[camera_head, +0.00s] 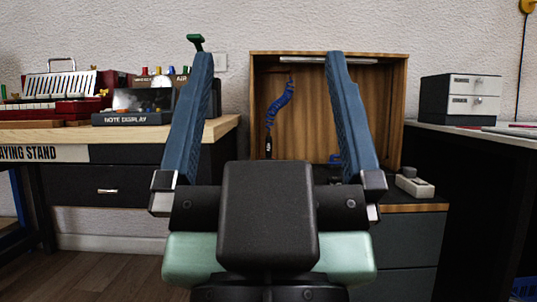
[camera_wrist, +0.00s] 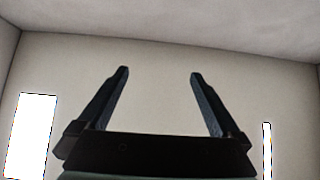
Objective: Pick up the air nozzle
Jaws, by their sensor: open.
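A dark nozzle-like piece (camera_head: 268,146) hangs at the lower end of a blue coiled hose (camera_head: 279,100) inside the open wooden box; it looks like the air nozzle, though it is small and its details are unclear. My gripper (camera_head: 269,58) is open and empty, its two blue fingers pointing up in front of the box. In the head view the nozzle and hose appear between the fingers, farther back. The wrist view shows my gripper (camera_wrist: 160,73) against the ceiling and walls, with no nozzle in sight.
The wooden box (camera_head: 398,105) stands on a dark cabinet with a small grey device (camera_head: 414,184) at its right. The left bench (camera_head: 140,134) holds a note display (camera_head: 133,118) and red piano parts. A drawer unit (camera_head: 460,98) stands on the right table.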

